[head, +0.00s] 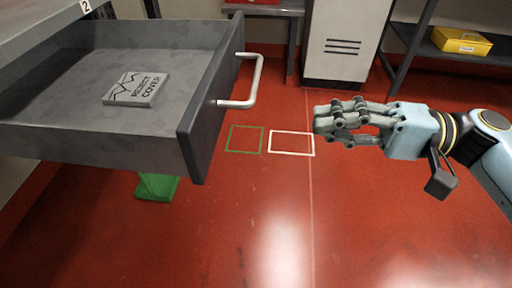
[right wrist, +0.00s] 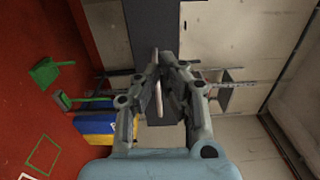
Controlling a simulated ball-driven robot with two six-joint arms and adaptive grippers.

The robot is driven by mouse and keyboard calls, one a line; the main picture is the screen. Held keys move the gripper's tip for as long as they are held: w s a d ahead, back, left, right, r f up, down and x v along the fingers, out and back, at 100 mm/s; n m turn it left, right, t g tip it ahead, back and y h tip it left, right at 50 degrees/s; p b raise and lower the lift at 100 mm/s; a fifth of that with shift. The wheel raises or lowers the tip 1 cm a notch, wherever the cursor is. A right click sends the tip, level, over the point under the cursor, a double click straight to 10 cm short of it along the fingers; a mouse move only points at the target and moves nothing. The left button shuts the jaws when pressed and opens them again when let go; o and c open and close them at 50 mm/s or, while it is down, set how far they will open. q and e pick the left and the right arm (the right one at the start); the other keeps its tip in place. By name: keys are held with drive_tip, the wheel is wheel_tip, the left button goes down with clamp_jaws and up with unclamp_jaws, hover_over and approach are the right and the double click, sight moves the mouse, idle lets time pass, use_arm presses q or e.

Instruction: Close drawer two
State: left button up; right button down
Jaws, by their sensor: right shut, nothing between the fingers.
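Drawer two (head: 200,110) is a grey drawer, pulled well open at the left of the head view. A small "2" label (head: 86,6) marks the bench edge above it. Its pale bar handle (head: 258,82) is on the front panel. A grey plate marked "REJECT COVER" (head: 136,89) lies inside. My right gripper (head: 318,124) is shut and empty, to the right of the handle and apart from it. In the right wrist view, the handle (right wrist: 158,95) shows beyond the fingers (right wrist: 164,62), against the dark drawer front (right wrist: 145,25). My left gripper is out of view.
The red floor has a green outlined square (head: 245,139) and a white one (head: 291,143). A green object (head: 157,186) is below the drawer. A white cabinet (head: 338,45) and a shelf with a yellow case (head: 461,40) stand behind. Floor in front is clear.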

drive_tip(key=f, duration=0.1)
drive_tip(key=b, duration=0.2)
approach(214, 116)
drive_tip(key=a, duration=0.2)
drive_tip(key=w+a, duration=0.1)
drive_tip(key=a, duration=0.4)
drive_tip(key=shift+w+a, duration=0.1)
drive_tip(key=shift+w, duration=0.05)
drive_tip(key=shift+w, duration=0.1)
